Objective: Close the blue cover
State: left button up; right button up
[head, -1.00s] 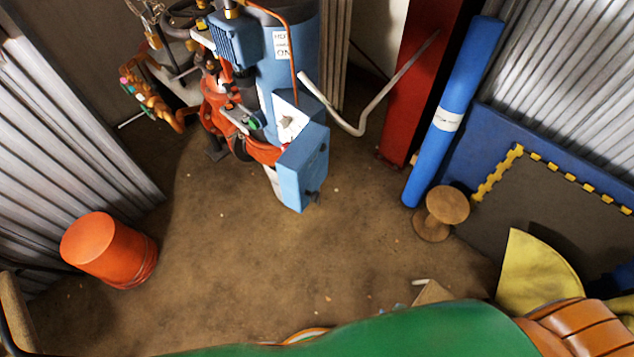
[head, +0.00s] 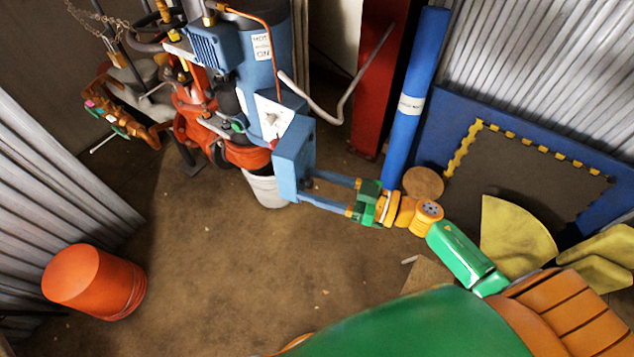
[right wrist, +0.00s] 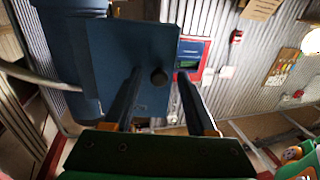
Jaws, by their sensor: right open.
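The blue cover (head: 291,160) is a flat light-blue panel standing swung out from the front of the blue machine, with a pale interior (head: 270,117) visible behind it. In the right wrist view the cover (right wrist: 112,60) fills the upper left, with a dark round knob (right wrist: 159,77) on its face. My right gripper (head: 306,184) is open, its two long blue fingers reaching toward the cover's outer face. In the right wrist view the knob shows between the fingertips (right wrist: 160,71). I cannot tell whether the fingers touch the cover. My left gripper is out of view.
Orange-red pipework (head: 195,120) and a grey bucket (head: 267,188) are close to the cover. A white bent pipe (head: 345,105), red post (head: 378,70) and blue roll (head: 412,90) stand to the right. The middle floor is clear.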

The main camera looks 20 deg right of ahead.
jog(key=shift+d, duration=0.1)
grip_shut()
dwell(1.2)
